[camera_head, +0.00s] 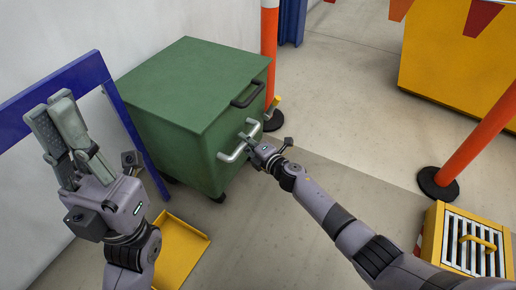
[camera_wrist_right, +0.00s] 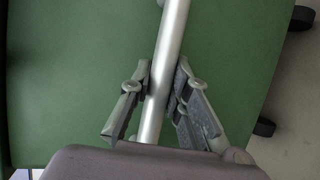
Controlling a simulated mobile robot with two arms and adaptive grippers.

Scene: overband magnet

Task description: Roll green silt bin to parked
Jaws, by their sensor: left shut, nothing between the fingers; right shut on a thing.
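The green silt bin (camera_head: 190,90) stands on the floor against the wall in the head view, on dark casters. Its green side fills much of the right wrist view (camera_wrist_right: 75,80). A silver bar handle (camera_head: 232,154) is on its front side, and it also shows in the right wrist view (camera_wrist_right: 166,60). A black handle (camera_head: 248,94) is near the lid's edge. My right gripper (camera_head: 255,142) is shut on the silver handle, with a finger on each side of the bar (camera_wrist_right: 160,95). My left gripper (camera_head: 58,118) is raised, shut and empty, left of the bin.
A blue frame (camera_head: 65,84) stands left of the bin, with a yellow tray (camera_head: 180,250) on the floor in front. Orange posts (camera_head: 269,50) (camera_head: 480,135) stand behind and to the right. A yellow-framed grate (camera_head: 470,243) is at lower right. Floor right of the bin is open.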

